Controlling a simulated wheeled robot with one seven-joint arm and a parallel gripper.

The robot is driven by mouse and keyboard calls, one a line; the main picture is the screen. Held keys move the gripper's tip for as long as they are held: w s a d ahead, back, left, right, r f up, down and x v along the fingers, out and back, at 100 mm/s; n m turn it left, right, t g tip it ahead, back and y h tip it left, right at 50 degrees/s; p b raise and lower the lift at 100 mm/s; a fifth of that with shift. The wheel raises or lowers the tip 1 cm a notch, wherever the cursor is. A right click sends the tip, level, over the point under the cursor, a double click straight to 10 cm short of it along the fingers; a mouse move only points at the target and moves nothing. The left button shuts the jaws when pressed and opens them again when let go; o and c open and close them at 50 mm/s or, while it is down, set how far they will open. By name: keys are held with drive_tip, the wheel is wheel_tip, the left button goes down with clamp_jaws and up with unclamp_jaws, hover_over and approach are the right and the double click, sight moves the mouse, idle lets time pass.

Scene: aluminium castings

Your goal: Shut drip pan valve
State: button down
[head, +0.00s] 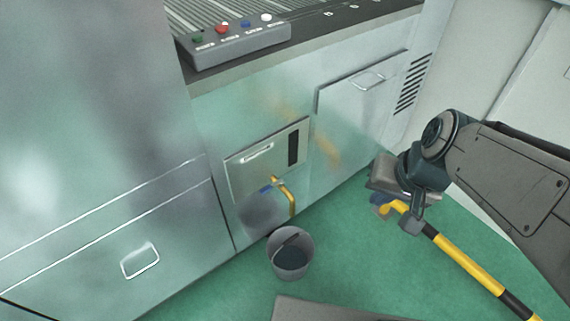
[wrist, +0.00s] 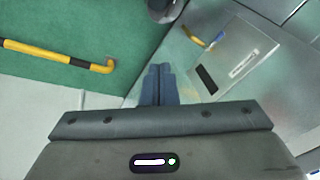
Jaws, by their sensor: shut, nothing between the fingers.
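The drip pan valve is a bent yellow pipe (head: 290,198) with a small blue lever (head: 266,188), low on the front of the steel machine. The lever sticks out to the left of the pipe in the head view. The pipe (wrist: 194,36) and lever (wrist: 217,40) also show at the top of the wrist view. My gripper (head: 378,203) is to the right of the valve, well apart from it, above the green floor. Its blue fingers (wrist: 158,78) are together and empty. A grey bucket (head: 277,262) stands under the pipe outlet, with dark contents.
A yellow and black rail (head: 470,263) lies below and right of my gripper. A panel with a handle and a dark slot (head: 240,175) is above the valve. A control box with coloured buttons (head: 235,42) sits on the machine. Green floor (head: 335,245) is open between bucket and gripper.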

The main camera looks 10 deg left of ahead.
drive_tip(key=w+a+f+m+y+b, duration=0.1)
drive_tip(key=w+a+f+y+b, duration=0.1)
drive_tip(key=a+f+b, duration=0.3)
drive_tip(key=w+a+f+m+y+b, duration=0.1)
drive_tip(key=w+a+f+b, duration=0.2)
drive_tip(key=f+b, duration=0.3)
drive_tip(key=m+t+y+b, duration=0.2)
drive_tip(key=m+y+b, duration=0.1)
drive_tip(key=b, duration=1)
approach(273, 187)
wheel_tip(273, 187, down, 5)
drive_tip(key=s, duration=0.3)
drive_tip(key=shift+h, duration=0.3)
drive_tip(key=shift+w+a+r+p, duration=0.1)
drive_tip(key=shift+w+a, duration=0.35)
drive_tip(key=shift+a, duration=0.25)
drive_tip(key=shift+w+a+f+p, duration=0.1)
drive_tip(key=shift+w+a, duration=0.4)
drive_tip(key=shift+a, duration=0.25)
drive_tip(key=shift+w+a+r+p, duration=0.1)
drive_tip(key=shift+w+a, duration=0.35)
drive_tip(key=shift+a, duration=0.25)
drive_tip(key=shift+w, duration=0.1)
